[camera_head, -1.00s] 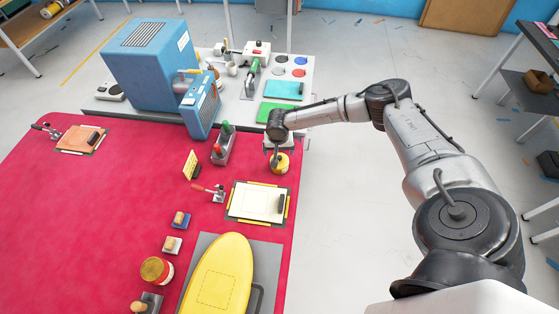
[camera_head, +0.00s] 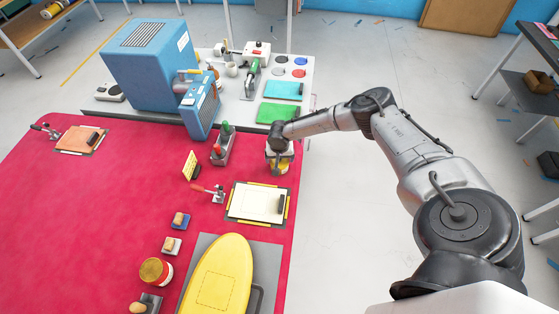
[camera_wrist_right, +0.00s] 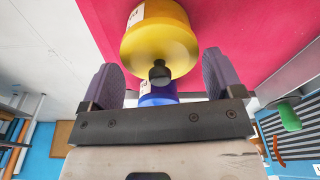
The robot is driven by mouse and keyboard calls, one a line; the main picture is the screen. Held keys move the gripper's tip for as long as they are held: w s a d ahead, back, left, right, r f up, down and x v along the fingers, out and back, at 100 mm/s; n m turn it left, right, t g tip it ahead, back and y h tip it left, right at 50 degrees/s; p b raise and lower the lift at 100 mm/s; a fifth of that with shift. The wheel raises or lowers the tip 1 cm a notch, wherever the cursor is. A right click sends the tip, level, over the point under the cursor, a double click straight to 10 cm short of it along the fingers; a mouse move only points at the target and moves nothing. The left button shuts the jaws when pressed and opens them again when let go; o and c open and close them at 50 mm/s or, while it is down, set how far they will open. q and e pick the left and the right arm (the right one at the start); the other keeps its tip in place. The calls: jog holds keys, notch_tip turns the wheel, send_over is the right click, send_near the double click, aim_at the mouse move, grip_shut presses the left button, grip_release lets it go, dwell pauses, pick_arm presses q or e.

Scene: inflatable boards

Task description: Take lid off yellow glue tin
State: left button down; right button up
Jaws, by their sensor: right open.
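The yellow glue tin (camera_head: 277,169) stands near the right edge of the red table, largely hidden under my right gripper (camera_head: 278,153) in the head view. In the right wrist view, the yellow tin (camera_wrist_right: 160,38) shows close up with a white label on its side and a dark knob (camera_wrist_right: 159,73) facing the gripper. My right gripper (camera_wrist_right: 160,68) is open. Its two purple-grey fingers stand apart on either side of the knob, with gaps visible. My left gripper is not in view.
A blue tin (camera_wrist_right: 157,92) shows beyond the knob in the right wrist view.

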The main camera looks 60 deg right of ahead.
jog(key=c, duration=1)
jog(key=shift+s+d, duration=0.1)
